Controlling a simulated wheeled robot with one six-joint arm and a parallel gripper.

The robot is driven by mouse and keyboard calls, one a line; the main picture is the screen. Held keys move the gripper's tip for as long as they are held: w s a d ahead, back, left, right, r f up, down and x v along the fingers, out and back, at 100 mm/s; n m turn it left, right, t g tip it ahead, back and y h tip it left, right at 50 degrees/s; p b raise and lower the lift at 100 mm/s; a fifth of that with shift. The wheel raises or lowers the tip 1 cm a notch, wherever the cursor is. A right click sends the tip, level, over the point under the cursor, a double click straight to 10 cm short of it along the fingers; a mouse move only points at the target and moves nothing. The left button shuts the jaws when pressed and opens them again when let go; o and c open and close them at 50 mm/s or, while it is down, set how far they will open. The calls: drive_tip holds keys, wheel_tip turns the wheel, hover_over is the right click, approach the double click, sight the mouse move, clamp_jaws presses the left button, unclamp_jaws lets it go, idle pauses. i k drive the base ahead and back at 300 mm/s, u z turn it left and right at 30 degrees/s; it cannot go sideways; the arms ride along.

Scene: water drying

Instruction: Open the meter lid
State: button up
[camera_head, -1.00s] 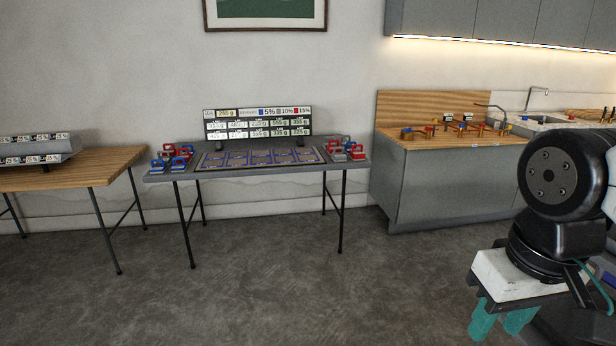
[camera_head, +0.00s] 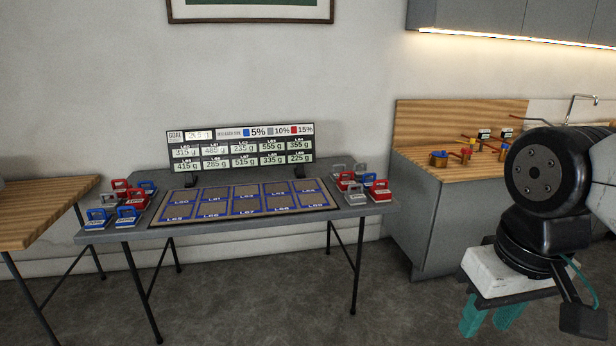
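My gripper (camera_head: 489,316) hangs at the lower right, its two teal fingers pointing down. A gap shows between the fingers and nothing is held; the tips are partly cut by the frame's bottom edge. It is well apart from the tables and the counter. I cannot make out a meter lid for certain. A display board (camera_head: 240,150) with weight readings and percent labels stands at the back of the grey table (camera_head: 385,207). Small copper and red fittings (camera_head: 438,158) and small dark displays (camera_head: 484,134) sit on the wooden counter (camera_head: 412,157) at the right.
Red, blue and grey handled blocks stand in a left group (camera_head: 126,214) and a right group (camera_head: 357,190) around a marked mat (camera_head: 245,214) on the grey table. A wooden table (camera_head: 45,205) is at the left. Bare floor (camera_head: 250,300) lies in front.

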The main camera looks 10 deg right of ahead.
sight(441, 154)
drive_tip(key=i, duration=2.25)
drive_tip(key=z, duration=2)
drive_tip(key=i, duration=1)
drive_tip(key=u, duration=1.45)
